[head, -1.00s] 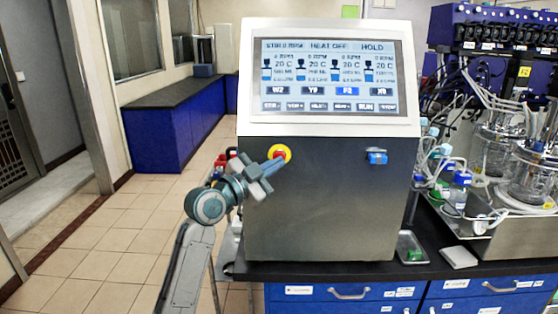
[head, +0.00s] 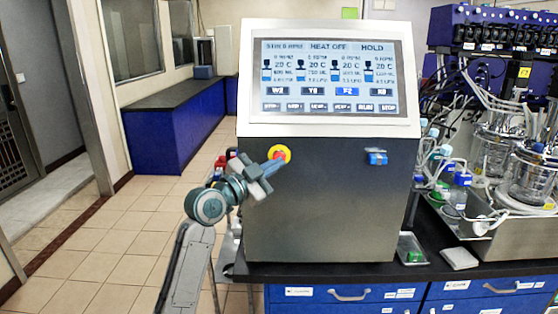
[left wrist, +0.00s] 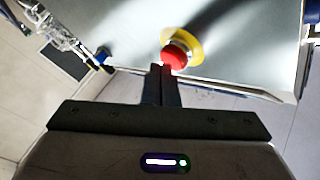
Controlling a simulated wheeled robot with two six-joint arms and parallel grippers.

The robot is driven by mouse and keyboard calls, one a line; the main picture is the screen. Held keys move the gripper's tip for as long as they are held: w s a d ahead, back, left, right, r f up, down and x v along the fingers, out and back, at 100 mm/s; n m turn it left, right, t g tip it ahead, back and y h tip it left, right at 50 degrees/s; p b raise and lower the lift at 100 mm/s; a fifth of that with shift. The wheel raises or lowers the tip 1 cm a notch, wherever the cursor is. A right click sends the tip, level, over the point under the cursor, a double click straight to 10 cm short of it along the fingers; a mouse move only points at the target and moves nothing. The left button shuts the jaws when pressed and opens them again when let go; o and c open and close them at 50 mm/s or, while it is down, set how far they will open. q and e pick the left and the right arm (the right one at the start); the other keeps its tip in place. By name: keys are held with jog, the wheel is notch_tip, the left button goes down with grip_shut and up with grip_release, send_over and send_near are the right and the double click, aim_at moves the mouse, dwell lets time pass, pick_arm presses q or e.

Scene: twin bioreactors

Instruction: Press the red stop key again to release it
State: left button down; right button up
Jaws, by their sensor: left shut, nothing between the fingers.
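The red stop key (left wrist: 174,56) is a round red button on a yellow ring (left wrist: 190,42), on the front of the grey control unit (head: 330,205). In the head view the yellow ring (head: 280,152) shows at the unit's left side, and my gripper partly covers the red key. My left gripper (head: 273,165) is shut and empty, with its fingertips right at the key. In the left wrist view the shut fingertips (left wrist: 161,68) sit at the near edge of the red key; I cannot tell whether they press it. My right gripper is not in view.
The unit's screen (head: 332,75) shows HEAT OFF and HOLD. A blue switch (head: 377,158) sits right on the same front. Glass vessels with tubing (head: 495,150) stand at the right. A small metal tray (head: 411,248) lies on the black bench. The floor at the left is clear.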

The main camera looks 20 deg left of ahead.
pick_arm(q)
jog(key=shift+s+d, duration=0.15)
jog(key=shift+s, duration=0.4)
jog(key=shift+s+d+p, duration=0.2)
jog(key=shift+s+d, duration=0.05)
jog(key=shift+s, duration=0.7)
jog(key=shift+s+d+p, duration=0.25)
jog(key=shift+s+d, duration=0.05)
jog(key=shift+s, duration=0.65)
jog(key=shift+s+d+p, duration=0.2)
jog(key=shift+s+d, duration=0.05)
jog(key=shift+s, duration=0.7)
